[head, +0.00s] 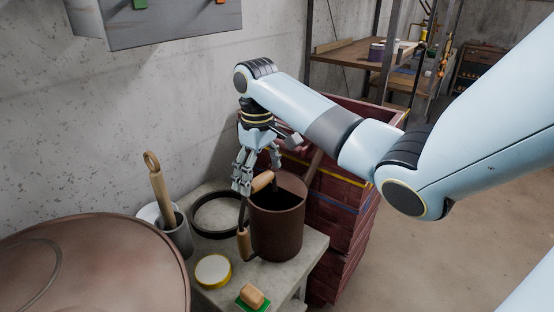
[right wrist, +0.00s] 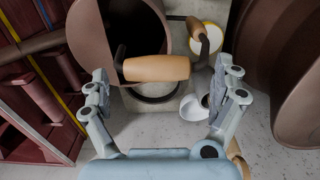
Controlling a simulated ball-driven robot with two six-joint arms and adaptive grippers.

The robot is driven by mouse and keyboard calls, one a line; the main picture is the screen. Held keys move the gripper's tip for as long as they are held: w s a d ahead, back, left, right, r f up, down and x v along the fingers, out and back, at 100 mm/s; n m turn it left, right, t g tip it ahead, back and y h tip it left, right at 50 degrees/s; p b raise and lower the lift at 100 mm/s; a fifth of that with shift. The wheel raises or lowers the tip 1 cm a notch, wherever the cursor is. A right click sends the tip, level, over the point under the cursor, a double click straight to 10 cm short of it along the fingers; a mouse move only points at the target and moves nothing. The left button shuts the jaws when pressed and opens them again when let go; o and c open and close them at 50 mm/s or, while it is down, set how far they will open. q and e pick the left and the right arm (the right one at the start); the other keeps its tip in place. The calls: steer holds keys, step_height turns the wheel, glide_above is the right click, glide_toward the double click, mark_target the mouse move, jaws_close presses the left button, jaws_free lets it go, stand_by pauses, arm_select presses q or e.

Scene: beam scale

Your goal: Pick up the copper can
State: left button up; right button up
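The copper can (head: 277,226) stands upright on a small grey table, a dull brown cylinder with an open top. It has two wooden grips, an upper one (head: 262,181) at its rim and a lower one (head: 244,245) at its left side. In the right wrist view the can (right wrist: 92,40) is at the upper left, with the upper grip (right wrist: 157,68) crossing in front of it. My right gripper (head: 257,172) is above the can's rim, fingers pointing down. In the wrist view its fingers (right wrist: 163,88) are spread apart on either side of the upper grip, with gaps. My left gripper is not seen.
Left of the can, a black ring (head: 194,222) and a grey cup (head: 178,240) with a wooden-handled tool share the table (head: 313,252). A yellow-rimmed lid (head: 213,270) and a brush (head: 252,296) lie in front. Dark red crates (head: 338,215) stand close behind right; a large copper vessel (head: 90,270) fills the left.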

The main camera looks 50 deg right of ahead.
steer(key=shift+w+d+f, duration=0.1)
steer(key=shift+w, duration=0.05)
steer(key=c, duration=1.6)
steer(key=shift+c, duration=0.5)
steer(key=shift+r, duration=0.2)
